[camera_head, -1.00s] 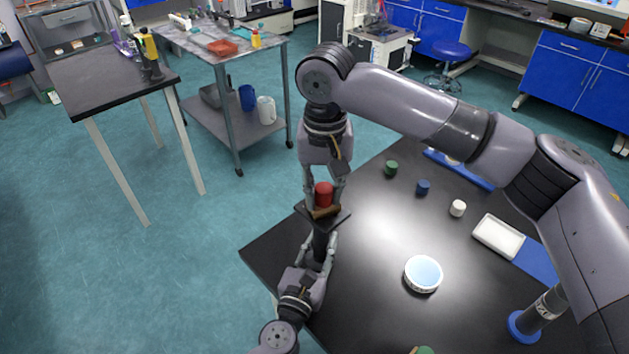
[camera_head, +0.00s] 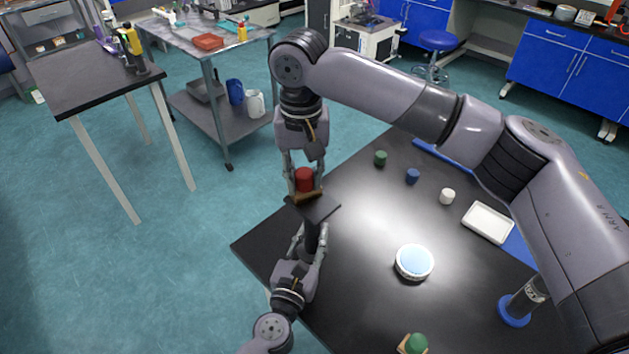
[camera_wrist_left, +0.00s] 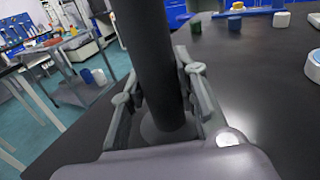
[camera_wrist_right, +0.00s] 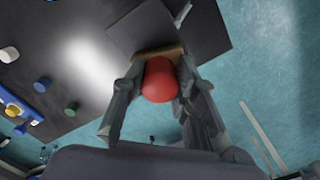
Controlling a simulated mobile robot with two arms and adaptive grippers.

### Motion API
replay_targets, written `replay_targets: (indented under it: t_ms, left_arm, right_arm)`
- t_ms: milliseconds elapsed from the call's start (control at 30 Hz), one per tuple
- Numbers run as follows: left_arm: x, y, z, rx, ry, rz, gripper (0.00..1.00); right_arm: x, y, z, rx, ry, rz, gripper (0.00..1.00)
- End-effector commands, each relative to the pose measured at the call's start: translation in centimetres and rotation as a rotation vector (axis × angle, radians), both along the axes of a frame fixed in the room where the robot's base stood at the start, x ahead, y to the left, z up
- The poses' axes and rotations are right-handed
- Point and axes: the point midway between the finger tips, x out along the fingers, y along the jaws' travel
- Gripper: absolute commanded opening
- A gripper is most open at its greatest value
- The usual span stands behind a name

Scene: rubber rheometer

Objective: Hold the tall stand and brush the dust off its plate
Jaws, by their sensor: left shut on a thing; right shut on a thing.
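The tall stand is a black post with a square dark plate (camera_head: 320,208) on top, upright at the table's left edge. My left gripper (camera_head: 312,243) is shut around the post (camera_wrist_left: 150,55), below the plate. My right gripper (camera_head: 304,178) is shut on the red handle (camera_head: 304,181) of a brush with a brown base (camera_head: 309,196). The base is at the plate's far edge in the head view. In the right wrist view the red handle (camera_wrist_right: 160,79) sits between the fingers and the plate (camera_wrist_right: 190,28) is beyond it. I cannot tell whether the base touches the plate. No dust can be made out.
On the black table (camera_head: 365,285) are a round white dish with a blue top (camera_head: 414,262), a white tray (camera_head: 488,222), small green (camera_head: 380,158), blue (camera_head: 412,176) and white (camera_head: 447,196) pieces, a blue-based cylinder (camera_head: 515,310) and a green-topped piece (camera_head: 416,343).

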Motion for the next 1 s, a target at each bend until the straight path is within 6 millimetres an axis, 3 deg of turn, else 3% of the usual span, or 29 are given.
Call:
replay_targets:
  t_ms: [233,333,1000]
  left_arm:
    - [0.0,0.0,0.0,0.001,-0.001,-0.001,0.00]
    - [0.0,0.0,0.0,0.001,-0.001,-0.001,0.00]
    - [0.0,0.0,0.0,0.000,0.000,-0.001,0.00]
  right_arm:
    - [1.3,1.2,0.3,0.001,0.000,-0.001,0.01]
    - [1.2,1.2,2.3,0.001,-0.003,0.000,0.01]
    - [1.2,1.2,7.9,0.000,-0.001,0.000,0.01]
